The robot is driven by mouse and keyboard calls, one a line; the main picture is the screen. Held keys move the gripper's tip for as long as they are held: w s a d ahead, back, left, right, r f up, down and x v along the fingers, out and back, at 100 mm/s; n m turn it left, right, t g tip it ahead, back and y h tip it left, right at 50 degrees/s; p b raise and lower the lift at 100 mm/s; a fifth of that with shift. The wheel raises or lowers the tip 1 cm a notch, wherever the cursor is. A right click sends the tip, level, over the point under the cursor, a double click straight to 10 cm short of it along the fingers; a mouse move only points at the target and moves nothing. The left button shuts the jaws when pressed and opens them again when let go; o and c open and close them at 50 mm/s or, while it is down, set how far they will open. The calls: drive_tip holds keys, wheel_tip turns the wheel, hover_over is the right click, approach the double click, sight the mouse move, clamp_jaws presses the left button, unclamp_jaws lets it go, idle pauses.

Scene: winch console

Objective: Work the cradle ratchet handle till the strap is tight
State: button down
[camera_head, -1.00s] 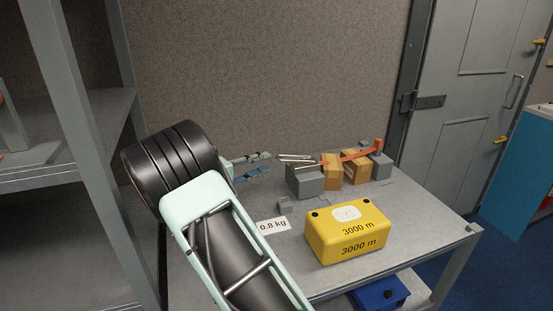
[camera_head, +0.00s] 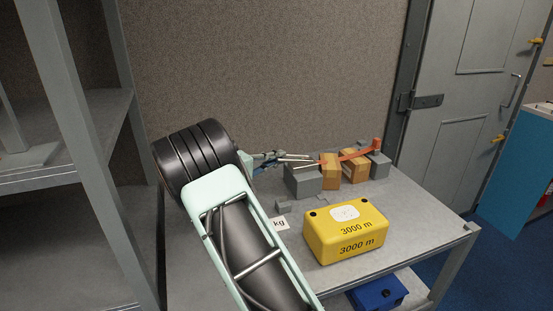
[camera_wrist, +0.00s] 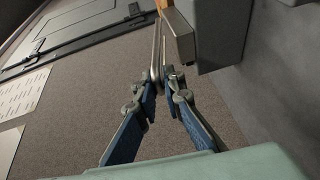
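The ratchet handle (camera_head: 297,160), thin silver bars, points left from the grey cradle block (camera_head: 304,182). An orange strap (camera_head: 358,155) runs right from there over two orange-brown blocks. My gripper (camera_head: 284,159) is at the handle's free left end. In the wrist view my gripper (camera_wrist: 160,82) has its two blue-padded fingers apart, with the end of the silver handle (camera_wrist: 157,45) between or just beyond their tips. I cannot tell whether either finger touches it. The ratchet's inner parts are too small to see.
A yellow box (camera_head: 345,232) marked 3000 m stands at the front of the grey table (camera_head: 424,225). A blue box (camera_head: 378,293) sits below. A grey shelf (camera_head: 97,130) is left of my arm, and the wall (camera_head: 270,70) is behind the table.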

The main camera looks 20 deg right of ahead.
drive_tip(key=shift+d+r, duration=0.1)
drive_tip(key=shift+r, duration=0.35)
idle(0.6)
drive_tip(key=d+r+m+g+y+p, duration=0.1)
drive_tip(key=d+r+m+y+p, duration=0.2)
drive_tip(key=d+r+y+p, duration=0.5)
drive_tip(key=shift+d+r+g+y+p, duration=0.35)
drive_tip(key=shift+y+p, duration=0.65)
drive_tip(key=shift+p, duration=1.45)
drive_tip(key=shift+d+f, duration=0.1)
drive_tip(key=shift+f, duration=0.05)
drive_tip(key=c, duration=2.1)
unclamp_jaws()
drive_tip(key=shift+f, duration=0.1)
drive_tip(key=shift+a, duration=0.2)
drive_tip(key=v, duration=1.2)
drive_tip(key=shift+s+d, duration=0.15)
